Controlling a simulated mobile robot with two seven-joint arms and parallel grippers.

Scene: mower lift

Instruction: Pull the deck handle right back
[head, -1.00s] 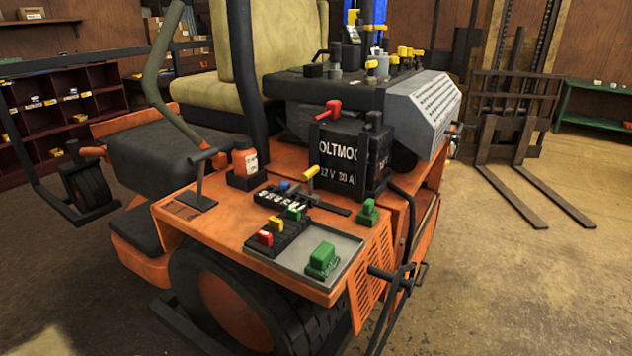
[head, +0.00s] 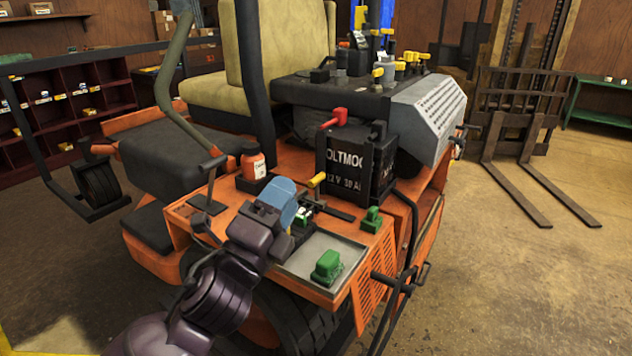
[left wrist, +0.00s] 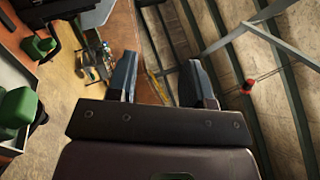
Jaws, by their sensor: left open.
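Two upright controls show on the orange mower fender (head: 190,222), and I cannot tell for sure which is the deck handle. One is a lever with a yellow grip (head: 317,180) by a dark slot. My left gripper (head: 284,202) is over the fender, just left of and below the yellow grip. In the left wrist view the left gripper (left wrist: 160,80) is open, with nothing between its fingers. My right gripper is not in view.
A grey tray (head: 302,262) holds a green block (head: 327,266). Another green block (head: 372,219) stands behind it. A black battery (head: 356,163) and an orange bottle (head: 252,163) stand close by. The floor to the right is clear up to the forks (head: 520,195).

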